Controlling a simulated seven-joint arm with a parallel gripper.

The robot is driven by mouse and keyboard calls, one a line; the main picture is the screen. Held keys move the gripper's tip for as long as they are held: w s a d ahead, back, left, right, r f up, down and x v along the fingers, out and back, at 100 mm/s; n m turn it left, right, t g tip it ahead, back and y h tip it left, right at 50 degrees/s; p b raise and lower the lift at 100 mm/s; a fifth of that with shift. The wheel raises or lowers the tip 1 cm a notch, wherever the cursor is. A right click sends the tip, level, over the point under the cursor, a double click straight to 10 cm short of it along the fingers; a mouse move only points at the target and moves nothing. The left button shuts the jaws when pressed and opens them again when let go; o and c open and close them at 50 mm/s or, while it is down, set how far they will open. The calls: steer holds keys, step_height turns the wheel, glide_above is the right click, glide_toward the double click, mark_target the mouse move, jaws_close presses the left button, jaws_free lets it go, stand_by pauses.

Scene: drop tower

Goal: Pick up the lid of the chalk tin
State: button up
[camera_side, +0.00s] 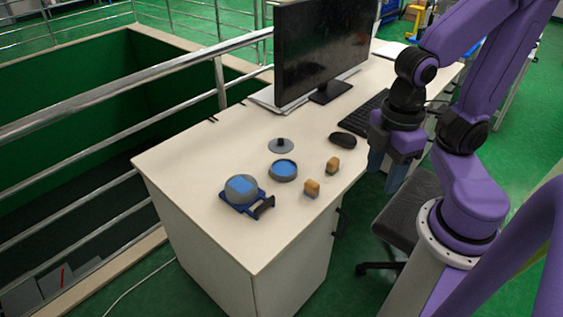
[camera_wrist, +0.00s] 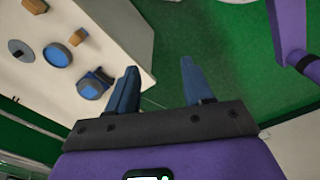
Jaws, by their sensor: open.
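The lid (camera_side: 281,147), a flat grey disc with a dark knob on top, lies on the white desk. It also shows at the left edge of the wrist view (camera_wrist: 17,46). Beside it stands a round, shallow grey tin (camera_side: 284,177) with a blue inside, open at the top; it also shows in the wrist view (camera_wrist: 58,55). I take this to be the chalk tin. My gripper (camera_side: 388,168) is open and empty, off the desk's right edge and apart from the lid. In the wrist view, the fingers (camera_wrist: 159,68) are spread over green floor.
Two wooden blocks (camera_side: 312,188) (camera_side: 332,165) lie right of the tin. A grey-and-blue round item on a blue base (camera_side: 243,190) sits at the near left. A mouse (camera_side: 342,140), keyboard (camera_side: 367,115) and monitor (camera_side: 322,50) are farther back. A dark chair (camera_side: 405,215) stands below my gripper.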

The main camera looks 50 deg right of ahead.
steer(key=w+a+m, duration=0.3)
steer(key=w+m, duration=0.1)
steer(key=w, duration=0.6)
steer(key=m+t+h, duration=0.2)
steer(key=m+t, duration=0.1)
steer(key=m, duration=1)
glide_above(281, 139)
steer(key=s, duration=0.2)
steer(key=f, duration=2.2)
steer(key=shift+s+a+f, duration=0.1)
steer(key=shift+a+f, duration=0.05)
steer(key=shift+a, duration=0.05)
steer(key=shift+w+x, duration=0.2)
steer(key=shift+x, duration=2.6)
steer(key=shift+a, duration=0.2)
jaws_close()
